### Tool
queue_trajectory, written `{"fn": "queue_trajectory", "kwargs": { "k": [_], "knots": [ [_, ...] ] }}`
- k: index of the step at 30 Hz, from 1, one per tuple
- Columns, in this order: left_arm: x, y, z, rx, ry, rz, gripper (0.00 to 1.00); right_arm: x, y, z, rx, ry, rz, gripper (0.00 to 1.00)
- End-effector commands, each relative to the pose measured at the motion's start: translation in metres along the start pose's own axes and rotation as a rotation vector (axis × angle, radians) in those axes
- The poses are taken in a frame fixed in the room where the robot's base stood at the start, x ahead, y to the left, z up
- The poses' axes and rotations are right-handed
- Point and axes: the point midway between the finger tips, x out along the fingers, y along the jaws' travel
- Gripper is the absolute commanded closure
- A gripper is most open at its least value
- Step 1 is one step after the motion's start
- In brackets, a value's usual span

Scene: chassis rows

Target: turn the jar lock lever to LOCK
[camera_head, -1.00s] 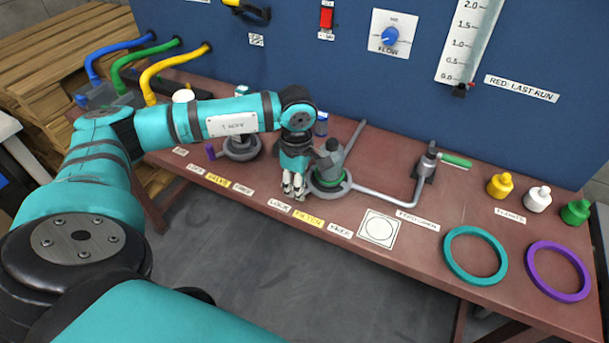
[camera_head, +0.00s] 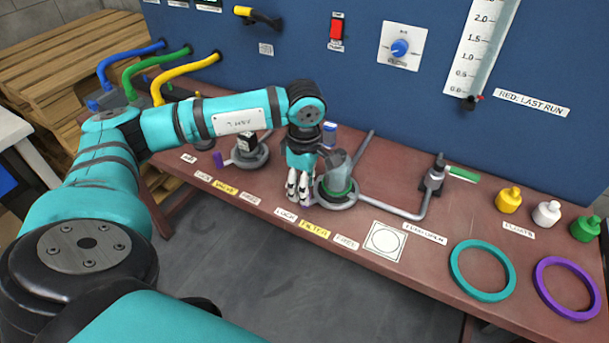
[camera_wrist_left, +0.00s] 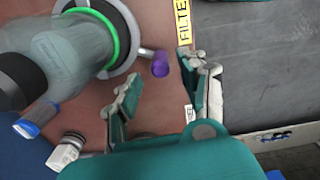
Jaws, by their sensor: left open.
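The filter jar (camera_head: 338,172) is a grey, see-through jar with a green ring, upright on a round grey base on the bench. In the left wrist view the jar (camera_wrist_left: 70,50) fills the upper left. A short grey lever with a purple knob (camera_wrist_left: 160,66) sticks out from its base. My left gripper (camera_head: 298,195) is open beside the jar, on its left in the head view. In the wrist view its fingers (camera_wrist_left: 164,92) are apart, with the purple knob just beyond the gap between them. In the head view the fingers mostly hide the lever. My right gripper is out of view.
Labels LOCK (camera_head: 285,214), FILTER (camera_head: 314,229) and FREE (camera_head: 346,242) run along the bench's front edge. A pipe (camera_head: 395,210) leads right to a green-handled valve (camera_head: 436,175). Another round fixture (camera_head: 250,153) stands left. Teal (camera_head: 482,270) and purple rings (camera_head: 567,288) lie right.

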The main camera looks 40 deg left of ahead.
Motion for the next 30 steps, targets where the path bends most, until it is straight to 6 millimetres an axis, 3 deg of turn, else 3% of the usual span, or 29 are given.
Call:
{"fn": "queue_trajectory", "kwargs": {
  "k": [6,12,18,30],
  "knots": [
    [-0.050,0.001,0.000,-0.001,-0.002,0.006,0.57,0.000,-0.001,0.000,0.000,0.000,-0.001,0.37],
    [-0.079,0.001,0.000,-0.001,-0.001,0.004,0.57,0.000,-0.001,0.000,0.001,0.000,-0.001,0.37],
    [-0.088,0.000,0.000,-0.001,0.000,0.001,0.57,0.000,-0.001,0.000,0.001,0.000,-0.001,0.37],
    [-0.088,0.000,0.000,-0.001,0.000,0.001,0.57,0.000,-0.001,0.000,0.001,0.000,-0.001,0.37]
  ]
}}
